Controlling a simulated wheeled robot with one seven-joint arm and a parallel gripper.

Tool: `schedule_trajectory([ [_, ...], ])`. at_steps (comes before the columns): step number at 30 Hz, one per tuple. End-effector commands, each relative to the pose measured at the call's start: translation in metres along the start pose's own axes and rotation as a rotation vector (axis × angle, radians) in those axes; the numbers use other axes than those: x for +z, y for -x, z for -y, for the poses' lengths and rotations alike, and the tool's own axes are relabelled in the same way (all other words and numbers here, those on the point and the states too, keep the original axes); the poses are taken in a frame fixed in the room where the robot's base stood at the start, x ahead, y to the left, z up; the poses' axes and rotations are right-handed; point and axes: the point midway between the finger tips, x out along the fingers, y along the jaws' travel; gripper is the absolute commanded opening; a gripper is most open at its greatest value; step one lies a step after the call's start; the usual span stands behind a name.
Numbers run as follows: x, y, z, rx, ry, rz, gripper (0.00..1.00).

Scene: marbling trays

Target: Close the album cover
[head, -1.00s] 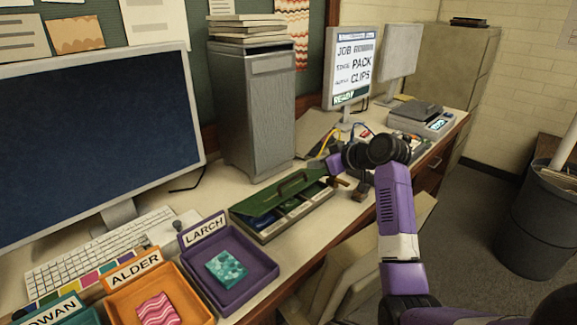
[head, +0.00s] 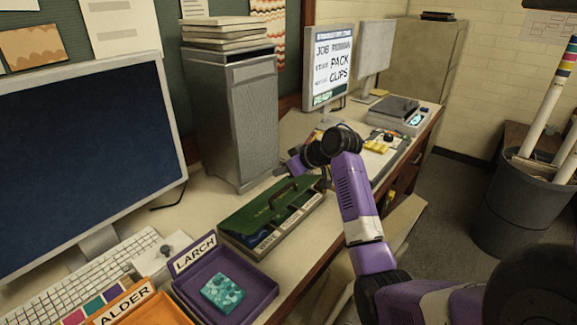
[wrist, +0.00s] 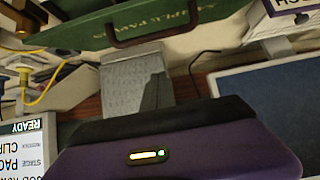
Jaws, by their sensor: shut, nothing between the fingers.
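The green cover (head: 262,203) with a dark handle belongs to a shallow compartment case (head: 285,232) on the desk; I take this for the album. The cover is tilted, hinged at the back, and a gap shows the labelled front compartments and something blue inside. In the wrist view the cover (wrist: 190,22) runs across the top, with upside-down lettering and its handle. My gripper (head: 287,168) is at the cover's far right side, partly hidden by my arm. In the wrist view its dark fingers (wrist: 155,92) are together and empty. I cannot tell whether they touch the cover.
A grey cabinet (head: 236,120) with stacked papers stands behind the case. The purple LARCH tray (head: 262,290) holding a teal pad (head: 222,293) and a large monitor (head: 80,150) are to the left. A screen (head: 328,65) and a scale (head: 395,112) stand to the right.

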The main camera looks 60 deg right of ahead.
Motion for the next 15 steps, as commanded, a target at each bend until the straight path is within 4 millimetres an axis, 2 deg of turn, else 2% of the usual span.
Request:
schedule_trajectory([
  [3,-0.001,-0.023,0.000,-0.001,-0.001,0.002,0.00],
  [6,0.002,-0.037,0.000,0.000,-0.001,0.003,0.00],
  [9,0.018,-0.029,0.000,0.002,-0.003,0.001,0.00],
  [15,0.034,-0.024,0.000,0.001,0.000,0.001,0.00],
])
